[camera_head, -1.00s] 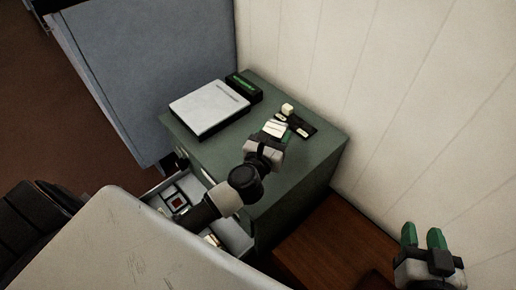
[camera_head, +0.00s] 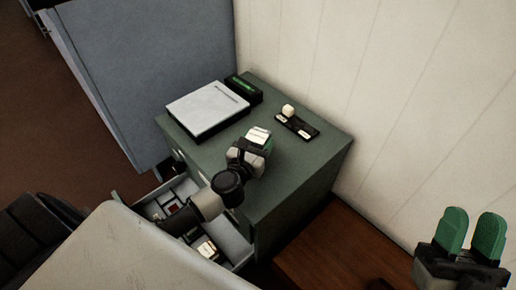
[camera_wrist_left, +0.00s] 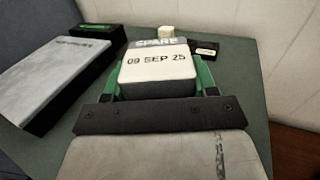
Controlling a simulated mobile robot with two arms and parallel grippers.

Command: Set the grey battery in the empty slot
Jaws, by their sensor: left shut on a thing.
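My left gripper (camera_head: 259,139) is shut on a pale block (camera_wrist_left: 158,68), held above the cabinet top. In the left wrist view its face reads "09 SEP 25", with a grey band marked "SPARE" at its far end. Green fingers grip it on both sides. A black strip (camera_head: 303,127) with small pale labels lies on the cabinet beyond the gripper, apart from it. A cream block (camera_head: 288,110) stands at the strip's far end. I cannot make out an empty slot in the strip. My right gripper (camera_head: 471,232) is open and empty at the lower right.
The green cabinet top (camera_head: 300,160) has clear room right of my left gripper. A pale flat box (camera_head: 207,108) and a black device with a green display (camera_head: 243,87) stand at the left. An open drawer (camera_head: 236,246) holds small items. A pale wall (camera_head: 420,90) stands behind.

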